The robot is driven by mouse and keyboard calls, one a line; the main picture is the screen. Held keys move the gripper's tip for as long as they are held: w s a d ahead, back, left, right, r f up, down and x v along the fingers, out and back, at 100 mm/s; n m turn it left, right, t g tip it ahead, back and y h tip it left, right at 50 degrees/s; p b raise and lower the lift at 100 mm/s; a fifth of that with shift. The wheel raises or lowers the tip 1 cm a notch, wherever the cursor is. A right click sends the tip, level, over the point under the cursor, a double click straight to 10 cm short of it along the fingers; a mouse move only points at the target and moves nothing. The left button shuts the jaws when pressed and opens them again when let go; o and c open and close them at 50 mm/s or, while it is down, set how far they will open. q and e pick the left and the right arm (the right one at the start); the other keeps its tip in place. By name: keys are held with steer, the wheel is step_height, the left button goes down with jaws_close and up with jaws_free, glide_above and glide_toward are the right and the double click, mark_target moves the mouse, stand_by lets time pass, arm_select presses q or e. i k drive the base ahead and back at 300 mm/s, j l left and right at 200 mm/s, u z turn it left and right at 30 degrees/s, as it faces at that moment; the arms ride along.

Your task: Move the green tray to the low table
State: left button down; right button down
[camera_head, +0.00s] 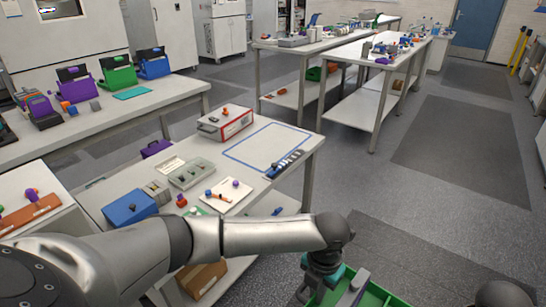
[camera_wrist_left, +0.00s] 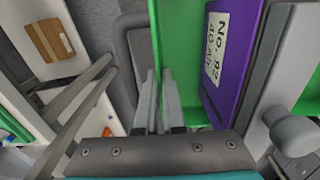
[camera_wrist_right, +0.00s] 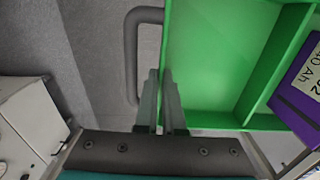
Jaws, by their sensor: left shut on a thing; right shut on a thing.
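The green tray (camera_head: 375,297) shows only partly, at the bottom right of the head view. My left gripper (camera_head: 322,286) is at its left side. In the left wrist view, my left gripper (camera_wrist_left: 160,92) is shut at the green tray's edge (camera_wrist_left: 180,30), beside a dark grey handle (camera_wrist_left: 122,45). A purple battery (camera_wrist_left: 228,60) with a white label lies in the tray. In the right wrist view, my right gripper (camera_wrist_right: 163,95) is shut at the tray's other edge, beside a grey handle (camera_wrist_right: 131,55). The tray floor (camera_wrist_right: 215,60) there is bare.
A white table (camera_head: 300,160) ahead bears a blue-outlined empty rectangle (camera_head: 268,147), with a red-and-white box (camera_head: 224,122), a blue box (camera_head: 130,207) and small parts around it. Other benches stand left and behind. The floor (camera_head: 430,215) to the right is clear. I cannot tell which table is the low one.

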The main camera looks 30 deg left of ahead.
mark_target(270, 144)
steer(key=i+u, duration=0.15)
steer(key=i, duration=0.9)
steer(key=i+l+u, duration=0.15)
steer(key=i, duration=0.9)
steer(key=i+u, duration=0.55)
steer(key=i, duration=0.15)
steer(key=i+j+u, duration=0.1)
steer(key=u, duration=0.3)
steer(key=i+u, duration=0.55)
steer(key=u, duration=0.25)
steer(key=i+l+u, duration=0.15)
steer(key=u, duration=0.95)
